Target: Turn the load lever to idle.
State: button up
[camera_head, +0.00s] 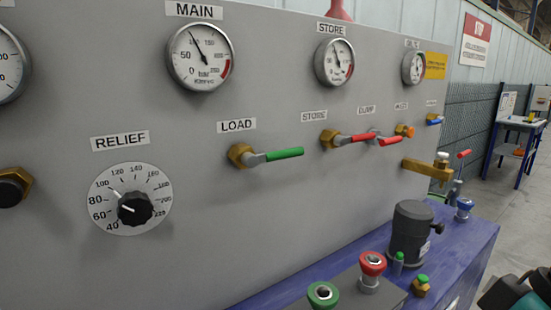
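The load lever (284,154) has a green handle on a brass valve body. It sits on the grey panel under the LOAD label (236,125). Its handle points to the right, close to horizontal in the picture. No idle mark can be made out beside it. Nothing touches the lever. My gripper's fingers are not in view. A dark and teal part cut off at the bottom right corner may belong to my arm, but I cannot tell.
Right of the load lever are two red-handled levers, STORE (354,138) and DUMP (390,142). The RELIEF knob (135,208) is at left. Below, a blue bench (465,245) bears a red button (372,264), a green button (322,294) and a dark cylinder (409,232).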

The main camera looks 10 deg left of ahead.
aim_at(249, 160)
jog(key=z, duration=1.05)
jog(key=k, duration=0.8)
jog(key=u, duration=1.4)
